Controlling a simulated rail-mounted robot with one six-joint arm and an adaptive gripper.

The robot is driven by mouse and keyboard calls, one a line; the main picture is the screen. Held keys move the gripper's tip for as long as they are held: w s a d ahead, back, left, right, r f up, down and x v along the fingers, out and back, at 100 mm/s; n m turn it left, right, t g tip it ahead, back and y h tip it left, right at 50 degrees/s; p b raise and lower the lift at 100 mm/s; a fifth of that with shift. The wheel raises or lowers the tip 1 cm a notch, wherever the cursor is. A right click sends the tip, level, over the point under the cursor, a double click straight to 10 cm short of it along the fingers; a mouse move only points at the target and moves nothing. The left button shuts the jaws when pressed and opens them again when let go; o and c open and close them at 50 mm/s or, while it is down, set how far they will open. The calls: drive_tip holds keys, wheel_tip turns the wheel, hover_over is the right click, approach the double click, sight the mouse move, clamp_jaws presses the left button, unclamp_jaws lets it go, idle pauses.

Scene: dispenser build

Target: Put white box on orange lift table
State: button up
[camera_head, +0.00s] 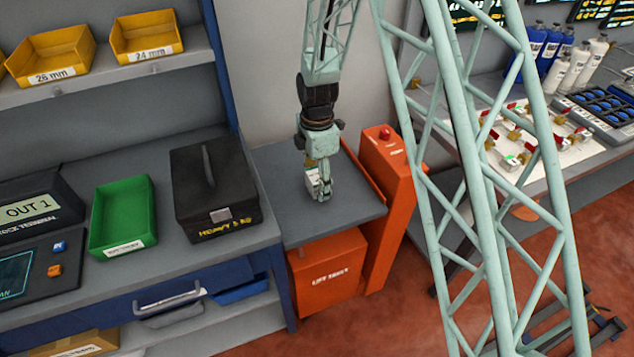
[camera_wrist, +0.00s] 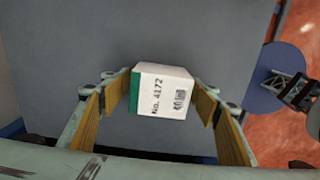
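The white box (camera_wrist: 162,92) has a green side and the label "No. 4172". In the wrist view it fills the space between the two finger pads of my gripper (camera_wrist: 162,98), which look closed on its sides. In the head view, my gripper (camera_head: 318,184) points down over the grey top of the orange lift table (camera_head: 345,208), with the white box (camera_head: 311,182) at its fingertips. The box is at or just above the tabletop; I cannot tell whether it touches. The grey top also shows behind the box in the wrist view (camera_wrist: 60,55).
Left of the lift table, a workbench holds a black case (camera_head: 212,190), a green bin (camera_head: 122,215) and a terminal (camera_head: 35,215). An orange post with a red button (camera_head: 385,135) stands right of the tabletop. Bottles (camera_head: 575,62) stand on the right-hand table.

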sight(317, 174)
drive_tip(key=shift+r, duration=0.2)
wheel_tip(317, 174, up, 12)
drive_tip(key=shift+f+p, duration=0.25)
drive_tip(key=shift+p, duration=0.55)
drive_tip(key=shift+r, duration=0.2)
drive_tip(key=shift+r, duration=0.1)
idle(0.8)
